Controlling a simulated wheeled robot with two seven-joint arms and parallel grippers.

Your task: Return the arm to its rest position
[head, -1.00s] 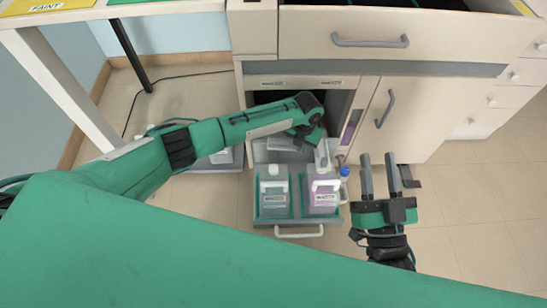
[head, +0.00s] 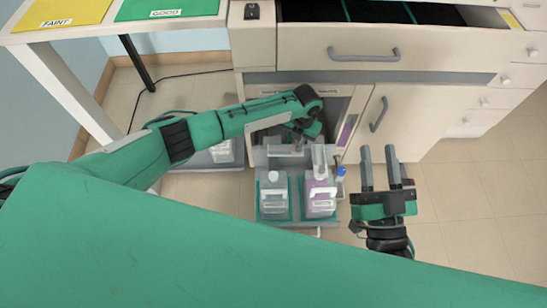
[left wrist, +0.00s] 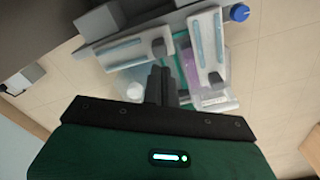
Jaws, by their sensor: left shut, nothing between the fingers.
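My left arm (head: 190,137) reaches from the left to the cabinet's lower opening. Its gripper (head: 303,132) is above the back of the pulled-out bottle tray and partly hidden by my wrist. In the left wrist view the left gripper's fingers (left wrist: 161,86) are together and empty, over the bottles. My right gripper (head: 387,167) is at the right of the tray, with its two fingers apart and nothing between them.
An upper drawer (head: 440,42) is open. A white table (head: 50,36) carries colored cards. The floor at right is clear.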

